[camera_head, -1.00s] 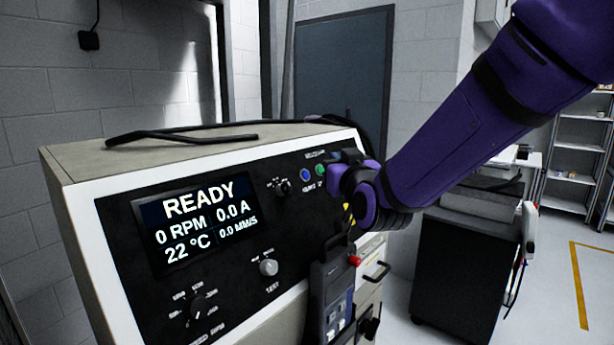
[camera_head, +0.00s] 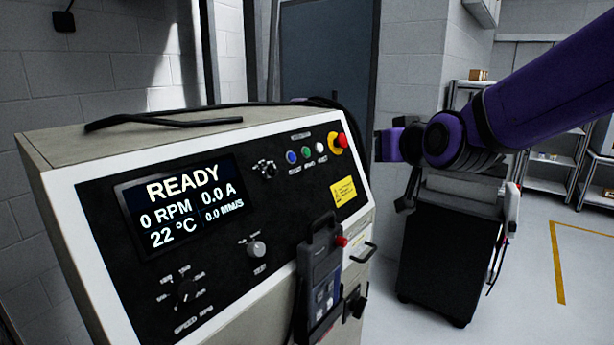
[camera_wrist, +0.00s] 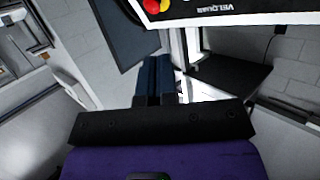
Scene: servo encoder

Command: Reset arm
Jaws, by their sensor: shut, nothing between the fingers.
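My purple arm reaches in from the upper right in the head view. My gripper (camera_head: 384,145) is just right of the control cabinet's upper right corner, apart from its panel in the picture. In the wrist view my gripper (camera_wrist: 155,62) has its two dark fingers side by side, shut and empty. The control cabinet (camera_head: 240,300) has a screen (camera_head: 183,203) reading READY, 0 RPM, 0.0 A, 22 °C. A red emergency button on a yellow base (camera_head: 338,142) is at the panel's upper right. It also shows in the wrist view (camera_wrist: 154,6).
Blue, green and white buttons (camera_head: 307,152) sit beside the emergency button. A handheld pendant (camera_head: 320,280) hangs on the cabinet front. A black cable (camera_head: 165,122) lies on its top. A dark cart (camera_head: 447,255) stands to the right, with shelves (camera_head: 550,165) behind. Open floor lies at far right.

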